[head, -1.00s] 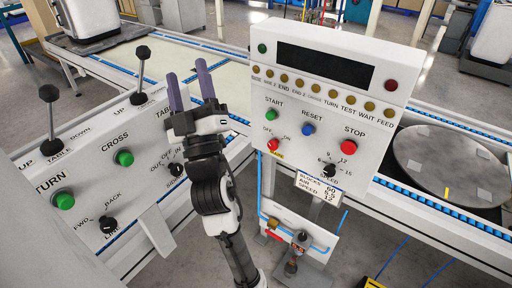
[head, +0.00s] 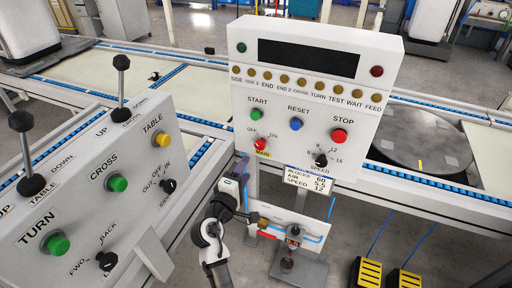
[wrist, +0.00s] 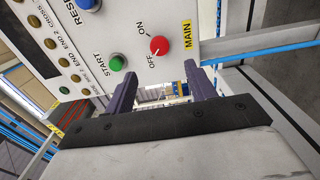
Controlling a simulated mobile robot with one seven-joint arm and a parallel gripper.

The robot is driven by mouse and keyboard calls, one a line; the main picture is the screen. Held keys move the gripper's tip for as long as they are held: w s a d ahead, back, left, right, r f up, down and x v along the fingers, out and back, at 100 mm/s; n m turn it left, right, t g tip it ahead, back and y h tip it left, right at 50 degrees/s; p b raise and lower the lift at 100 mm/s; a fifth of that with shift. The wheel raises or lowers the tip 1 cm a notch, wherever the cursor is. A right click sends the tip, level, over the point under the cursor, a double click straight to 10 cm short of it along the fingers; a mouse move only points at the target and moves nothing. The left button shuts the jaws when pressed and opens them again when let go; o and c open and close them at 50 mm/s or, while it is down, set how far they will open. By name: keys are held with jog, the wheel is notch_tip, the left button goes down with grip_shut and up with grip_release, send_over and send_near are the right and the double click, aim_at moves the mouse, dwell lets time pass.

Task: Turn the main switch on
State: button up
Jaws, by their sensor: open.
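The main switch (head: 260,144) is a red knob at the lower left of the white upright panel, between OFF and ON marks and above a yellow MAIN label. It also shows in the wrist view (wrist: 159,45), just beyond the fingertips; its pointer is too small to read surely. My gripper (head: 242,164) is just below and left of the switch, by the panel's lower left edge. In the wrist view its two purple fingers (wrist: 160,74) are apart and empty, with the switch ahead between their tips and not touched.
The green START button (head: 257,114), blue RESET button (head: 296,124), red STOP button (head: 340,135) and black speed knob (head: 321,160) are near the switch. A slanted console (head: 75,205) with levers stands left. Yellow pedals (head: 404,279) are on the floor at lower right.

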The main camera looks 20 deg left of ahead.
aim_at(259, 147)
jog(key=w+p, duration=0.2)
jog(key=w, duration=0.9)
jog(key=shift+d, duration=0.2)
jog(key=c, duration=0.9)
jog(key=shift+c, duration=0.2)
